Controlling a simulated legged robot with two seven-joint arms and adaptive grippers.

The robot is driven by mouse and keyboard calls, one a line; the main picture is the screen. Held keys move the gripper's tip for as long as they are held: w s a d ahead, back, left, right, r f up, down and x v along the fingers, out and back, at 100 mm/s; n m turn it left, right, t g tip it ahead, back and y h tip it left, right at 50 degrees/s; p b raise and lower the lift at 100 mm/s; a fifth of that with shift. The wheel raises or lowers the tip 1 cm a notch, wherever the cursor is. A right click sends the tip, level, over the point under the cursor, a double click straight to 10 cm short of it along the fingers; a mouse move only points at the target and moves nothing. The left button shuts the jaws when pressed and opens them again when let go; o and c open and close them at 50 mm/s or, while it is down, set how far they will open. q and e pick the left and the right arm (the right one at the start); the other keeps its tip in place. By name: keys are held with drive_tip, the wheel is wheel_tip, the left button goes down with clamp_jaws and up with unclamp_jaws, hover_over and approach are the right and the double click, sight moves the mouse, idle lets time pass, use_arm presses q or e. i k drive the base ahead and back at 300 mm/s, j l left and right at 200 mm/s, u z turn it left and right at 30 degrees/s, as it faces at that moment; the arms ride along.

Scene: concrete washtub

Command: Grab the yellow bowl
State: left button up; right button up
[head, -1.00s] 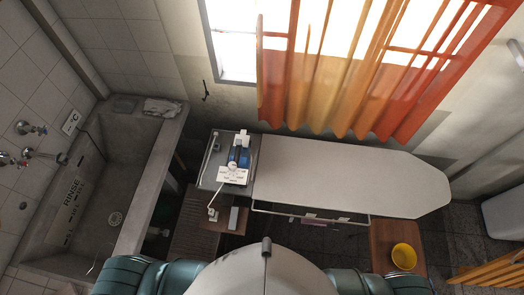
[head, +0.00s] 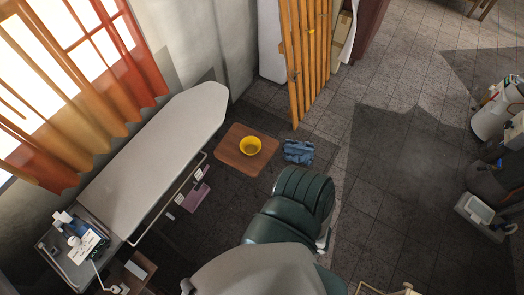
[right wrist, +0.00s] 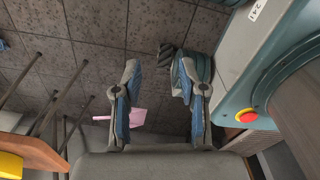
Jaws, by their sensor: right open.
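The yellow bowl (head: 250,146) stands upright on a small brown wooden table (head: 232,160), near the far end of the ironing board. In the right wrist view, a yellow piece that looks like the bowl (right wrist: 10,165) is cut off at the lower left, on a brown wooden top (right wrist: 38,152). My right gripper (right wrist: 157,88) is open, with nothing between its fingers, and the bowl lies off to its left. In the head view my teal arm is to the right of and below the bowl; its fingers are not clear there. My left gripper is not in view.
The ironing board (head: 165,150) runs along the left, with a blue iron (head: 72,228) at its near end. Folded blue cloth (head: 298,151) lies right of the table. An orange slatted screen (head: 304,55) stands behind. Tiled floor (head: 400,130) is open at the right.

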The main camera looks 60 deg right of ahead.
sight(250, 145)
drive_tip(key=z, duration=0.45)
drive_tip(key=i+l+z, duration=0.1)
drive_tip(key=z, duration=0.85)
drive_tip(key=i+z, duration=0.1)
drive_tip(key=z, duration=0.35)
